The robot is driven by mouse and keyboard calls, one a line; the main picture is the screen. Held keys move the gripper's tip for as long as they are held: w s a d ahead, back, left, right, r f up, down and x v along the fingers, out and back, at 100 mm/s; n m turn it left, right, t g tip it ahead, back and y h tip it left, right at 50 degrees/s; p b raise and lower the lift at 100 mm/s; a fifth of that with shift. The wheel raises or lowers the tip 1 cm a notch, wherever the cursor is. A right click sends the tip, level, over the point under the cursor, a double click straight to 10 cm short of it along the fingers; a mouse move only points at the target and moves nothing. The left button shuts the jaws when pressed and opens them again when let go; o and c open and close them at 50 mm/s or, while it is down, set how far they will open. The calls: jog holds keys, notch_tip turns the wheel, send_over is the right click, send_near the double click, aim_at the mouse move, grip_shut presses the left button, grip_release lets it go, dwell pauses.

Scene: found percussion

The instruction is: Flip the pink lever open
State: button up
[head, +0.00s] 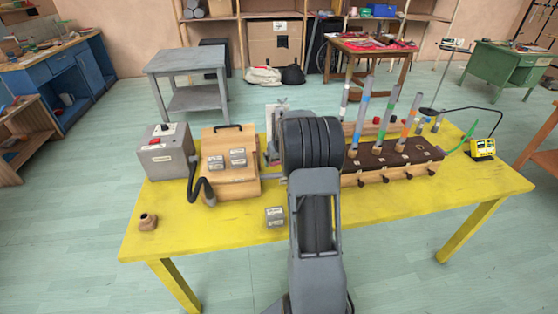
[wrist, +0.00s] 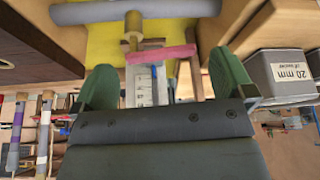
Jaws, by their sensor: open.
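The pink lever (wrist: 161,54) shows in the wrist view as a short, nearly level bar, slightly tilted. It lies between the tips of my gripper (wrist: 162,66), whose two green fingers are wide apart and hold nothing. I see no clear contact between the fingers and the lever. A tan peg (wrist: 133,30) stands against the lever's left part, and a grey pipe (wrist: 185,9) crosses beyond it. A marked scale strip and a blue rod (wrist: 155,85) run below the lever. In the head view my arm hides my gripper and the lever.
The yellow table (head: 240,215) carries a grey switch box (head: 167,160), a wooden box (head: 229,173) with a black hose, and a wooden tube rack (head: 385,170) with upright tubes. A small yellow device (head: 482,148) sits at right. A box labelled 20 mm (wrist: 285,72) is close to the right finger.

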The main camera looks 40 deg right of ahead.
jog(key=shift+w+f, duration=0.2)
jog(key=shift+f, duration=0.35)
jog(key=c, duration=0.9)
jog(key=shift+o, duration=0.2)
jog(key=shift+w+d+m+h, duration=0.1)
jog(key=shift+w+m+h, duration=0.1)
jog(key=shift+m, duration=0.4)
jog(key=shift+w+m+h, duration=0.15)
jog(key=shift+m+h, duration=0.05)
jog(key=shift+m, duration=0.4)
jog(key=o, duration=0.9)
jog(key=shift+c, duration=0.2)
jog(key=v, duration=1.3)
jog(key=shift+r, duration=0.45)
